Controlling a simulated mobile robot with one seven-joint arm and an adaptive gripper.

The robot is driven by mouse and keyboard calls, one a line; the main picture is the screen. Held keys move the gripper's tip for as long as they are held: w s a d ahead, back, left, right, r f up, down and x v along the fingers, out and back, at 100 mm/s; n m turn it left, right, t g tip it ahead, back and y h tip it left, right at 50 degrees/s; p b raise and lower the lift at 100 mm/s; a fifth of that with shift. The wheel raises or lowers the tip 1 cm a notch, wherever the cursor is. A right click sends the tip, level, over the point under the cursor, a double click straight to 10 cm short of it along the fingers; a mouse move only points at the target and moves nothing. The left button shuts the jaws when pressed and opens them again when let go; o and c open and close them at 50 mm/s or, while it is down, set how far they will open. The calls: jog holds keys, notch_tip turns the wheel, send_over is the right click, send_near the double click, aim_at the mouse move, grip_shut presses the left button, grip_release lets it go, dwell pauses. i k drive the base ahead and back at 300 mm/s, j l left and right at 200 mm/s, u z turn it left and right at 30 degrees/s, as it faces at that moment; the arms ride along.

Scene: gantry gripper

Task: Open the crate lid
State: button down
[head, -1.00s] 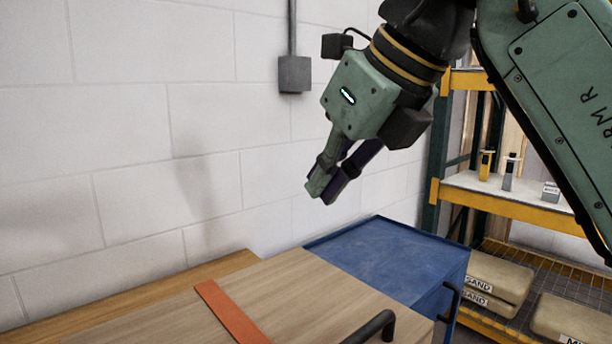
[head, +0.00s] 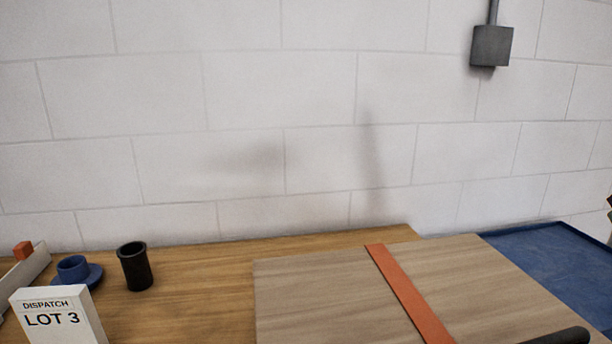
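The crate lid (head: 320,290) is a flat light-wood panel at the lower middle right of the head view. An orange strap or stripe (head: 408,295) runs across it from back to front. A dark handle (head: 560,338) shows partly at the bottom edge, on the right. The lid lies flat as far as it shows; its front side and the crate body are cut off by the frame. My gripper is outside the head view.
A wooden worktop (head: 200,260) runs along the white block wall. On it are a black cup (head: 135,267), a blue flanged part (head: 75,271), a white "DISPATCH LOT 3" card (head: 58,318) and a pale tray (head: 22,272) with an orange block.

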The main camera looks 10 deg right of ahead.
aim_at(458, 289)
jog(key=k+j, duration=1.2)
